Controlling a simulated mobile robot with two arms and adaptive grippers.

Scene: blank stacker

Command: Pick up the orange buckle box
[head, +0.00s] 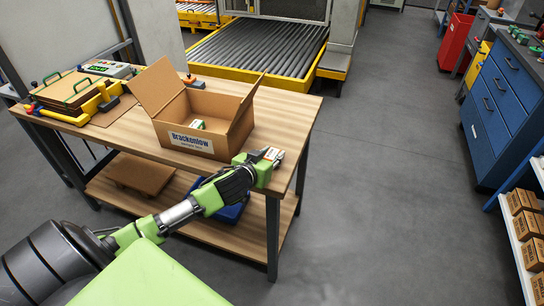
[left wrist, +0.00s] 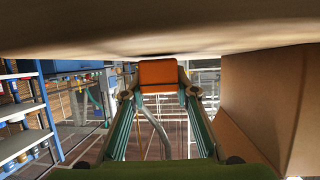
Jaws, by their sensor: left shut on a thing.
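In the left wrist view an orange box (left wrist: 158,75), taken as the orange buckle box, sits between the two fingertips of my left gripper (left wrist: 160,92). The fingers touch it on both sides, and the gripper is shut on it. In the head view my left gripper (head: 266,160) is at the right front corner of the wooden table (head: 290,125), just right of the open cardboard box. The held box is small and mostly hidden by the gripper there. My right gripper is in neither view.
The open cardboard box (head: 235,130), labelled Brackenlow, stands close to my left gripper with a small green-and-white item (head: 198,124) inside. A roller conveyor (head: 262,45) is behind. Floor to the right is clear.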

